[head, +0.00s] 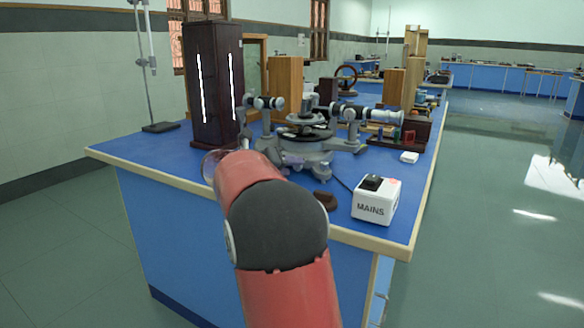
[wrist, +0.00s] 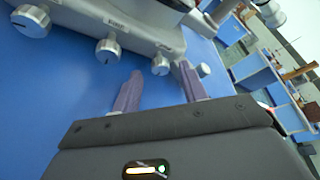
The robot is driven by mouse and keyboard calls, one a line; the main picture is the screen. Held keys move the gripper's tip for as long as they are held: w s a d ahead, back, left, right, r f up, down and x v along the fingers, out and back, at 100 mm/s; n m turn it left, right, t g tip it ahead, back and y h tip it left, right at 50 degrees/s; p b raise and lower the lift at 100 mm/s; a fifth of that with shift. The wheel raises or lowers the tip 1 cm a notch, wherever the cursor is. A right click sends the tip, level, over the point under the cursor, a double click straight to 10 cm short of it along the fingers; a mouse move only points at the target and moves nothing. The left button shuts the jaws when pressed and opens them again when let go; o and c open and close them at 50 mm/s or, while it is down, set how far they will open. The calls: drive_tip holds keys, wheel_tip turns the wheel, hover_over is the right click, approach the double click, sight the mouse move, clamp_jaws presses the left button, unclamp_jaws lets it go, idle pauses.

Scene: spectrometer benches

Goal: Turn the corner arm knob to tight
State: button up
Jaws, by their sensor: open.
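The grey spectrometer (head: 308,150) stands on the blue bench, with a round table in its middle and tubes to both sides. In the wrist view, several silver knobs line the grey spectrometer base (wrist: 130,30). One knob (wrist: 160,66) is just ahead of my fingertips, between their lines. Another knob (wrist: 108,50) is to the left, and a smaller one (wrist: 204,70) is beyond the right finger. I cannot tell which is the corner arm knob. My gripper (wrist: 160,76) is open, with nothing between its purple fingers. In the head view my arm hides most of it.
A white MAINS box (head: 375,200) stands near the bench's front right corner, with a small brown object (head: 326,201) beside it. A tall dark lamp housing (head: 214,85) stands at the left. Bare blue bench (head: 160,150) shows at the front left.

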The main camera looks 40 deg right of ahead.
drive_tip(key=shift+d+f, duration=0.2)
drive_tip(key=shift+d, duration=0.45)
clamp_jaws()
